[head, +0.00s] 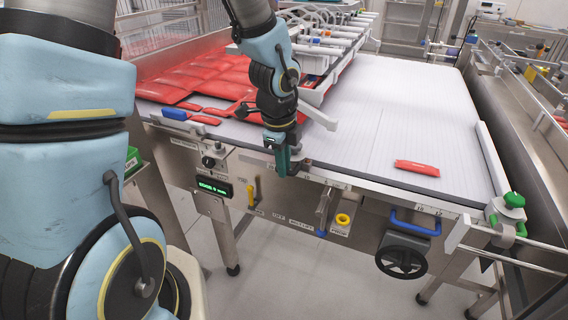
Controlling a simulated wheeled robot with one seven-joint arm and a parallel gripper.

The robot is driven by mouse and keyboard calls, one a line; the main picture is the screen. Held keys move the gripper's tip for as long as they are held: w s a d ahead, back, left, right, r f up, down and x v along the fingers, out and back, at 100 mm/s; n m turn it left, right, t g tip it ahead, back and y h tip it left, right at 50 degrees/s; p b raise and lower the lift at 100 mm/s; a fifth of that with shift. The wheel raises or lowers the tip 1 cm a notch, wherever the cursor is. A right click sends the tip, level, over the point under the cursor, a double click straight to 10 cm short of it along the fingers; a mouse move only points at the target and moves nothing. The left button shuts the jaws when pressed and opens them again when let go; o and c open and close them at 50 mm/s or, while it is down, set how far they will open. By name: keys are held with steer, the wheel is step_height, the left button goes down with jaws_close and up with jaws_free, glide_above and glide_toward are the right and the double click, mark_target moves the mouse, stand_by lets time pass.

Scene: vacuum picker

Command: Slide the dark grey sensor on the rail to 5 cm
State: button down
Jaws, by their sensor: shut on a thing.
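My gripper (284,170) points down at the front edge of the white table and is shut on the dark grey sensor (297,160) at the rail. The sensor is small here and mostly hidden by the gripper. The rail (375,190) runs along the table's front edge, with a pale strip of small scale marks. The marks are too small to read, so I cannot tell the sensor's reading.
Red packets (205,75) cover the table's left part, and a single red packet (417,168) lies at the right. A row of picker heads (325,40) stands behind my arm. A blue handle (415,222) and black handwheel (402,257) sit below the rail. A green-topped knob (513,201) stands at the right corner.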

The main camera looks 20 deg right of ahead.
steer(key=s+d+b, duration=0.2)
steer(key=s+d, duration=0.4)
steer(key=d, duration=0.1)
steer(key=shift+s+b, duration=0.2)
steer(key=shift+b, duration=0.15)
steer(key=c, duration=0.8)
jaws_free()
steer(key=shift+a, duration=0.1)
steer(key=shift+c, duration=0.2)
step_height(320, 180, up, 11)
steer(key=s+a, duration=0.1)
steer(key=shift+f+p, duration=0.15)
steer(key=shift+p, duration=0.3)
steer(key=shift+s+a, duration=0.1)
steer(key=shift+a, duration=0.05)
